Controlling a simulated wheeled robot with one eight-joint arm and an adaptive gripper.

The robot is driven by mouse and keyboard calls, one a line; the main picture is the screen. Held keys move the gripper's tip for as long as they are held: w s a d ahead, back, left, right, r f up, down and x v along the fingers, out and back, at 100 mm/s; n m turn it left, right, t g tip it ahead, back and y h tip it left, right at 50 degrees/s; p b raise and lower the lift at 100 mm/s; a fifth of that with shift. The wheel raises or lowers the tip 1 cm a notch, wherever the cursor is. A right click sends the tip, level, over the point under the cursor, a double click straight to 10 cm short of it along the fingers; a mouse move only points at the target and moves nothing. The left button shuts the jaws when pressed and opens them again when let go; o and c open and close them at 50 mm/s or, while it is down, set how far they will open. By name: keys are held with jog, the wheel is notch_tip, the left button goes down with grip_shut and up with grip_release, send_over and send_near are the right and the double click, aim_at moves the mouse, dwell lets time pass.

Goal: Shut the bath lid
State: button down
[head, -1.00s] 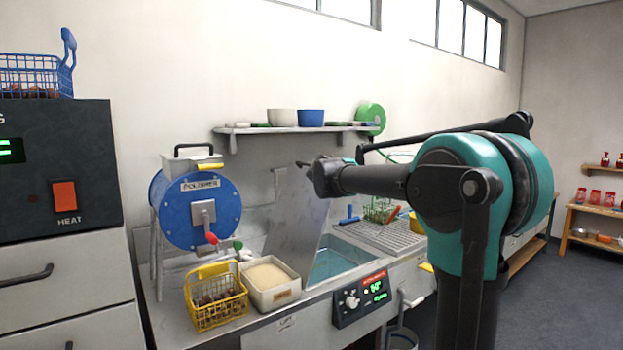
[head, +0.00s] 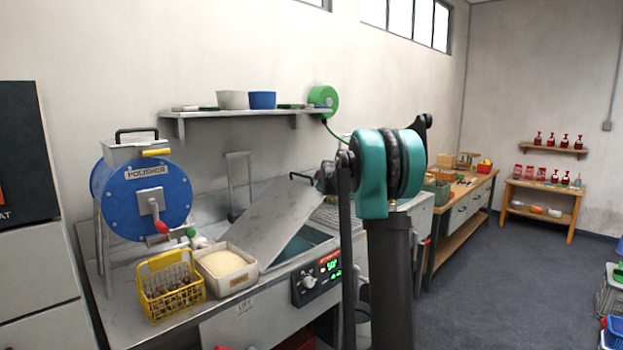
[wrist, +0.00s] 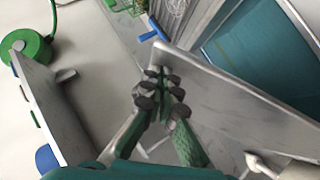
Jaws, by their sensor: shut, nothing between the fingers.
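The bath lid (head: 262,222) is a grey metal plate. In the head view it stands tilted, partly open, over the bath (head: 300,243), whose teal water shows below its right side. In the wrist view the lid (wrist: 225,100) runs down to the right from a corner near the middle, and the bath water (wrist: 255,45) lies beyond it. My gripper (wrist: 163,80) is shut and empty, its fingertips together at the lid's edge near that corner. I cannot tell whether they touch it.
A yellow basket (head: 170,288) and a pale tub (head: 224,270) stand left of the bath, by the blue polisher (head: 146,193). The control panel (head: 317,279) is on the bath's front. A wall shelf (head: 250,112) hangs above. Open floor lies to the right.

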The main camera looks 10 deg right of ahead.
jog(key=m+g+y, duration=0.1)
jog(key=g+y, duration=0.1)
send_over(334, 239)
jog(key=s+a, duration=0.1)
jog(key=a, duration=0.1)
notch_tip(334, 239, down, 10)
jog(key=shift+m+g+y, duration=0.8)
jog(key=shift+m, duration=0.1)
jog(key=f, duration=0.3)
jog(key=w+d+f, duration=0.1)
jog(key=f, duration=0.3)
jog(key=d+f, duration=0.1)
jog(key=f, duration=0.3)
jog(key=shift+w+f, duration=0.2)
jog(key=shift+w, duration=0.05)
jog(key=shift+s+f, duration=0.2)
jog(key=shift+f, duration=0.6)
